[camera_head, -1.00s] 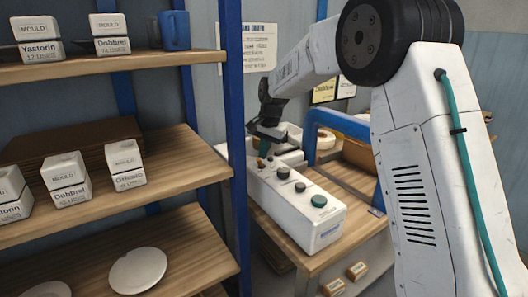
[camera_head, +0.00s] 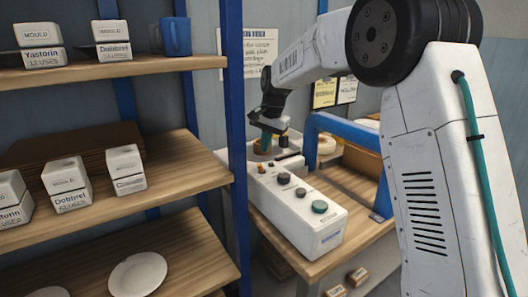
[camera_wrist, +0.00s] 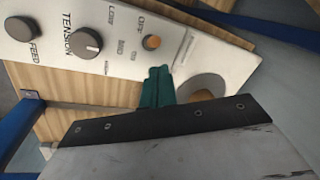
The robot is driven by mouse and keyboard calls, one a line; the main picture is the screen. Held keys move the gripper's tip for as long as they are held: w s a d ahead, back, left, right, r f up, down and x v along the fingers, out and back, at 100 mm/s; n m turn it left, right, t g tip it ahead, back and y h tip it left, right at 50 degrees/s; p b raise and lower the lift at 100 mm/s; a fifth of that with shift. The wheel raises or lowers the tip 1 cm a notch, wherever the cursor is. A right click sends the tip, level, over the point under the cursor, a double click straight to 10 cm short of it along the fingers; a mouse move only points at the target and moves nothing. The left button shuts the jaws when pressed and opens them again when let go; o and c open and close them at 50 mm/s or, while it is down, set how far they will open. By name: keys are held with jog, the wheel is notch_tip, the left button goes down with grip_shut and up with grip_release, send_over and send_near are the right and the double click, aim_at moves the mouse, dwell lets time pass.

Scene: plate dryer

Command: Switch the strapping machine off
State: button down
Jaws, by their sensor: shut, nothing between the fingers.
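The strapping machine (camera_head: 325,235) is a long white box on a wooden bench. In the wrist view its panel (camera_wrist: 185,22) carries a dark FEED knob (camera_wrist: 28,27), a dark TENSION knob (camera_wrist: 86,42) and a small orange knob (camera_wrist: 152,42) beside the OFF and ON lettering. I cannot tell which word the orange knob points to. My gripper (camera_head: 267,140) is over the far end of the machine. Its teal fingers (camera_wrist: 159,74) are shut and empty, just below the orange knob in the wrist view, with a small gap showing.
A blue frame (camera_head: 312,150) stands on the bench right of the machine. A blue shelf post (camera_head: 234,120) stands close on the left, with shelves of white mould boxes (camera_head: 126,168) and a plate (camera_head: 138,272). A round part with a tan centre (camera_wrist: 200,88) is beside my fingers.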

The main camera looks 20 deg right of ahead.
jog(key=r, duration=0.4)
jog(key=shift+s+d+r, duration=0.3)
jog(key=shift+s, duration=0.05)
jog(key=s+d+n, duration=0.1)
jog(key=s+n, duration=0.1)
jog(key=s, duration=1.3)
jog(key=s+d+f+n+h, duration=0.1)
jog(key=s+d+n, duration=0.1)
jog(key=s, duration=1.4)
jog(key=s+d+f+n, duration=0.1)
jog(key=s+n, duration=0.3)
jog(key=s, duration=1.2)
jog(key=shift+s+d+f, duration=0.2)
jog(key=shift+s+d, duration=0.05)
jog(key=shift+d, duration=0.3)
